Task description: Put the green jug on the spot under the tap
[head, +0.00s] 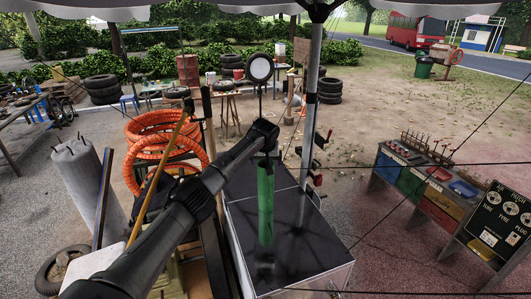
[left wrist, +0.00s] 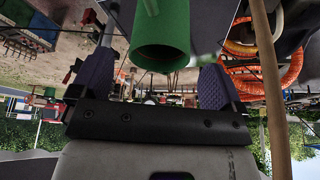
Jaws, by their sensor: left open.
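The green jug (head: 265,208) is a tall cylinder standing upright on the dark top of the cart (head: 310,250). My left gripper (head: 268,153) is at the jug's upper end, pointing down. In the left wrist view the jug (left wrist: 162,42) shows between the two purple-padded fingers, with a gap on each side. The left gripper (left wrist: 159,68) is open and not closed on it. I cannot make out the tap or the spot under it for certain. My right gripper is not in view.
A round white gauge (head: 260,67) stands behind the cart. A grey post (head: 309,110) rises beside it. Orange hose coils (head: 160,130) and a grey cylinder (head: 85,185) are at the left. Coloured bins (head: 430,185) stand at the right, with open ground between.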

